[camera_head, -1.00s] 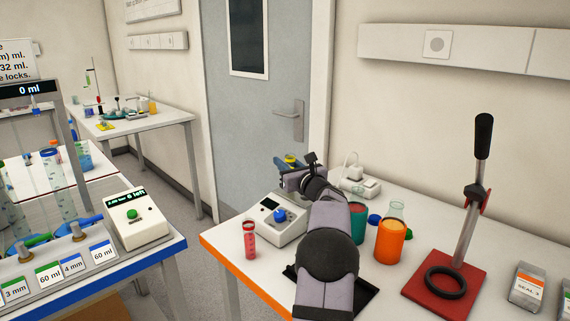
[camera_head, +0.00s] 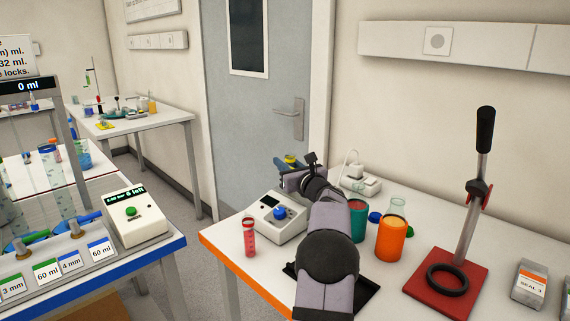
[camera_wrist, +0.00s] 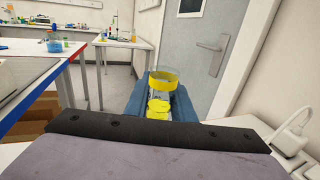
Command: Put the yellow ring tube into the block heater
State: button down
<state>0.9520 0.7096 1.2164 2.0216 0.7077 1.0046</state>
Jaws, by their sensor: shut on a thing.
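The yellow ring tube (camera_wrist: 163,82) is clear with a yellow band, and it sits between the blue fingers of my gripper (camera_wrist: 163,104) in the wrist view. In the head view its yellow part (camera_head: 291,159) shows at the far end of my arm, with my gripper (camera_head: 290,165) shut on it. It is held in the air above and behind a white device (camera_head: 264,226) with a dark screen and a blue knob. This device may be the block heater; no label is readable. The tube's lower end is hidden by my gripper.
A red tube (camera_head: 249,237) stands left of the white device. A teal cup (camera_head: 357,221), an orange cup (camera_head: 390,239) and a red-based lever press (camera_head: 445,290) stand to the right. A white power strip (camera_head: 361,185) lies at the back.

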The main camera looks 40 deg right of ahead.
jog(key=shift+f+b, duration=1.35)
jog(key=shift+b, duration=0.25)
dwell(0.8)
jog(key=shift+f, duration=0.4)
jog(key=shift+r, duration=0.1)
jog(key=shift+r+p, duration=1.15)
jog(key=shift+r, duration=0.85)
jog(key=c, duration=1.4)
grip_release()
jog(key=shift+c, duration=0.2)
